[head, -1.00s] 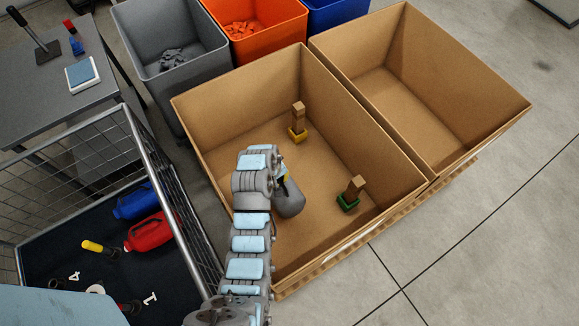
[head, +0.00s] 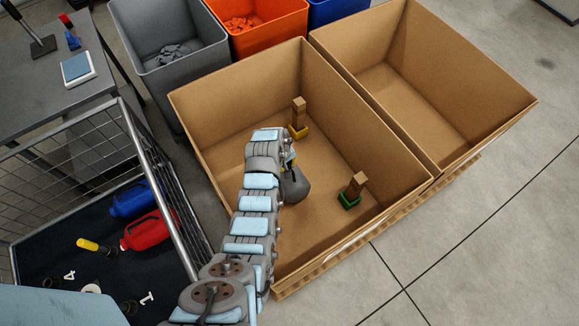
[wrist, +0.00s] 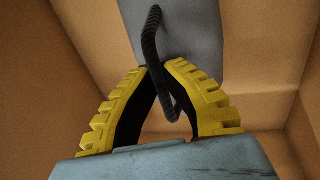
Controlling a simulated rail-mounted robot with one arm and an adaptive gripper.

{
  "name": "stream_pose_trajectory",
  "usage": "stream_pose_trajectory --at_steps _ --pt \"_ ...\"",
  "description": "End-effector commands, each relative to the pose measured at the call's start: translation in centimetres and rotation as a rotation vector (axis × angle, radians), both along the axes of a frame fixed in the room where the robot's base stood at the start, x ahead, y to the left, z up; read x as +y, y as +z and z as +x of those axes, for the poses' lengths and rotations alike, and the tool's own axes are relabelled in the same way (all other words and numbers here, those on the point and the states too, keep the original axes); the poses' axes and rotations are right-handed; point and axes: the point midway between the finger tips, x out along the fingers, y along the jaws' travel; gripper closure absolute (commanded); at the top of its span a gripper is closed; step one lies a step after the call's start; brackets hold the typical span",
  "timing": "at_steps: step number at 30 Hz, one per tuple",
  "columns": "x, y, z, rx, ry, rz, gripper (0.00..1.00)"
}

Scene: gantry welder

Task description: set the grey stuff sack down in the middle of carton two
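The grey stuff sack (head: 296,187) hangs at my gripper (head: 290,160) inside the left carton (head: 235,95), over the middle of its floor. I cannot tell whether it touches the floor. In the wrist view the yellow fingers of my gripper (wrist: 165,85) are closed in on the sack's black cord loop (wrist: 152,50), and the sack's grey body (wrist: 185,30) lies beyond them. The right carton (head: 415,75) stands beside the left one and looks empty. No number shows on either carton, so I cannot tell which is carton two.
In the left carton, a brown block stack on a yellow base (head: 299,120) stands behind the sack and another on a green base (head: 353,190) to its right. A wire cage (head: 150,150) with red and blue jugs is at left. Grey, orange and blue bins stand behind.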

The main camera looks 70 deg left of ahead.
Motion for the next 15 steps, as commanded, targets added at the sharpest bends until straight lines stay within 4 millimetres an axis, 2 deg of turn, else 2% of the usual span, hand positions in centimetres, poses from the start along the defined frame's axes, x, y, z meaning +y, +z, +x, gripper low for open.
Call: stream_pose_trajectory --at_steps 8,15 --pt "1.1 -1.3 1.0 -0.002 0.001 0.004 1.0" --pt "1.1 -1.8 1.2 0.0 0.0 0.0 1.0"
